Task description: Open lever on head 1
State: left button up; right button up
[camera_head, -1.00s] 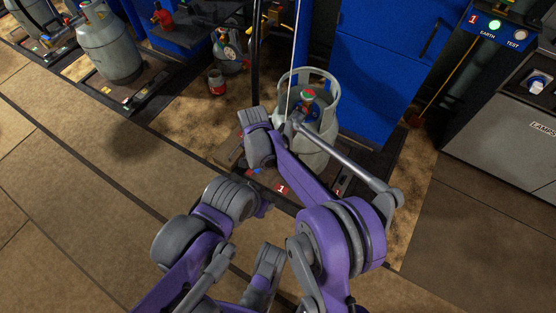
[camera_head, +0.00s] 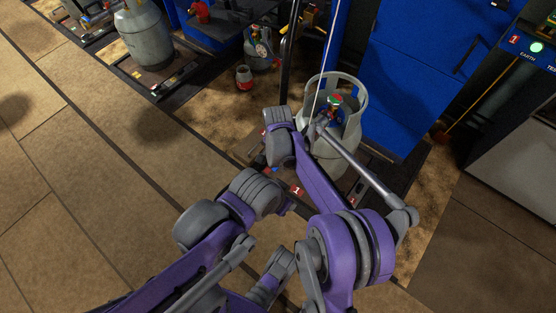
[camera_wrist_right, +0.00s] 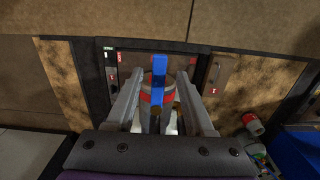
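The filling head (camera_wrist_right: 157,97) shows in the right wrist view as a grey body with a red band. Its blue lever (camera_wrist_right: 159,68) points up in the picture. My right gripper (camera_wrist_right: 158,77) is open, with one finger on each side of the head and lever. I cannot tell whether the fingers touch them. In the head view, a grey gas cylinder (camera_head: 350,132) with a red and green valve top (camera_head: 334,101) stands on scale 1, marked by a red label (camera_head: 297,190). My arms hide much of the scale. My left gripper does not show.
A blue cabinet (camera_head: 415,75) stands behind the cylinder. A grey box (camera_head: 520,150) is at the right, below the green-lit earth panel (camera_head: 535,47). Another cylinder (camera_head: 146,38) and a small red can (camera_head: 243,76) are at the left. The floor at the left is clear.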

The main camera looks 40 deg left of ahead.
jog(key=shift+r, duration=0.1)
notch_tip(320, 180, up, 11)
jog(key=p, duration=0.2)
dwell(0.4)
jog(key=shift+d, duration=0.1)
